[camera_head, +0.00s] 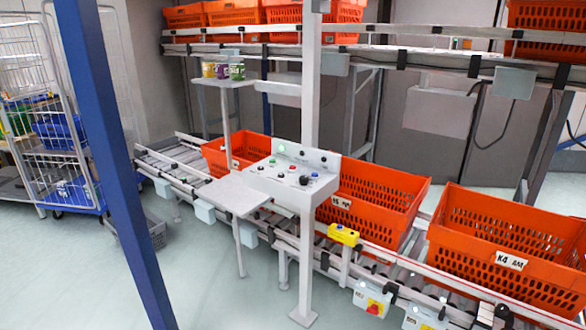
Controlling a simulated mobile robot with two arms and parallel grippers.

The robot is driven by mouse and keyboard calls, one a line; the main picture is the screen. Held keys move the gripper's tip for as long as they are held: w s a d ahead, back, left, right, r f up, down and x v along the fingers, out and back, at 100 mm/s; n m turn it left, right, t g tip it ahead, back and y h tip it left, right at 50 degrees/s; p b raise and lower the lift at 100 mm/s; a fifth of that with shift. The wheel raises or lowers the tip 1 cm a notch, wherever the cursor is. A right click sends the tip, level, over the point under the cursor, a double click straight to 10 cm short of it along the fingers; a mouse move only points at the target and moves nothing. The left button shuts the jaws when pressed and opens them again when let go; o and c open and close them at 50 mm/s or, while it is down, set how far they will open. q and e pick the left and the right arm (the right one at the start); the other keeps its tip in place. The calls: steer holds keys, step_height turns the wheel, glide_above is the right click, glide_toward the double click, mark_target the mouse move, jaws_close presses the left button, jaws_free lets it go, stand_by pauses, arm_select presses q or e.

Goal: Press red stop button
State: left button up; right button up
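A grey control panel (322,184) is mounted on a white post near the middle of the head view, with several small coloured buttons and knobs on its sloping top. One small button on it looks red (291,167); a black knob (304,180) sits to its right. The labels are too small to read, so I cannot tell which is the stop button. Neither of my grippers is in view.
A blue post (110,150) stands close at the left. A small grey table (233,195) adjoins the panel. Orange totes (510,245) sit on the conveyor behind and to the right. A yellow box (343,234) is on the conveyor's front side. Floor at the front left is clear.

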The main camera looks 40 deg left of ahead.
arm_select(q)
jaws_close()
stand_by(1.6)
